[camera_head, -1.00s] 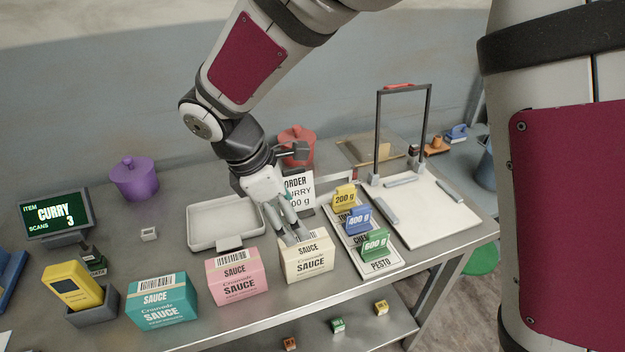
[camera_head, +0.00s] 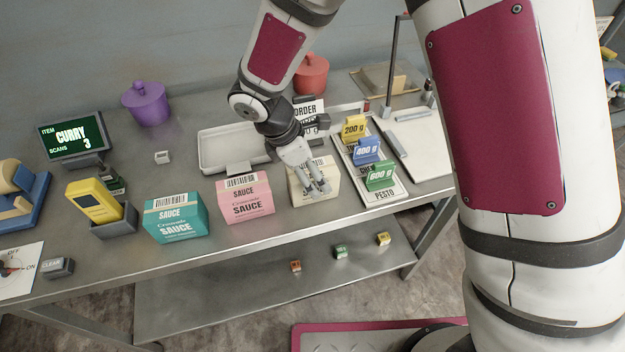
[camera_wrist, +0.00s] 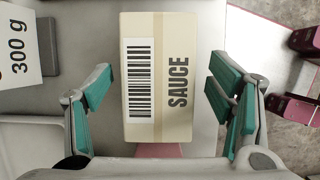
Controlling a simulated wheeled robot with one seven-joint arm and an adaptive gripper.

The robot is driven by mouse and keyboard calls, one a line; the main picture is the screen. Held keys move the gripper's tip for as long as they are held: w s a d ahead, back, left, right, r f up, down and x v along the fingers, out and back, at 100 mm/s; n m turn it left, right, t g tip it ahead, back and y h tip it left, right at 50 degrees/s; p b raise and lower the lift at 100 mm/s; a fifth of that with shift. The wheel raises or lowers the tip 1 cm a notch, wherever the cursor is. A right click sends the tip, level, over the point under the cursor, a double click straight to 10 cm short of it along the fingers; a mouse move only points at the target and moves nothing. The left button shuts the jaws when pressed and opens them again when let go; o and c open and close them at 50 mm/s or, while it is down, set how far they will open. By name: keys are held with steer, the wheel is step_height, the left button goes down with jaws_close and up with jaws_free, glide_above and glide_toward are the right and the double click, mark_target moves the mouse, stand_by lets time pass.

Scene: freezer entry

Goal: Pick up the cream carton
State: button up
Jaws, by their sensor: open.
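The cream carton (camera_head: 301,187) stands on the steel table, right of the pink carton. In the head view my gripper (camera_head: 318,188) is in front of it and hides part of its face and top. In the wrist view the cream carton (camera_wrist: 172,75) shows its barcode and the word SAUCE, lying between the two teal-padded fingers of my gripper (camera_wrist: 160,100). The fingers are spread apart, with a gap on each side of the carton. They hold nothing.
The pink carton (camera_head: 246,198) and teal carton (camera_head: 175,218) stand to the left. The weight tags, with the green 600 g tag (camera_head: 381,176) nearest, stand close on the right. A shallow tray (camera_head: 206,153) lies behind. The table's front edge is close.

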steer(key=shift+p+x, duration=0.3)
steer(key=shift+x, duration=1.6)
steer(key=shift+f, duration=0.25)
steer(key=shift+w, duration=0.1)
jaws_close()
steer(key=shift+r, duration=0.1)
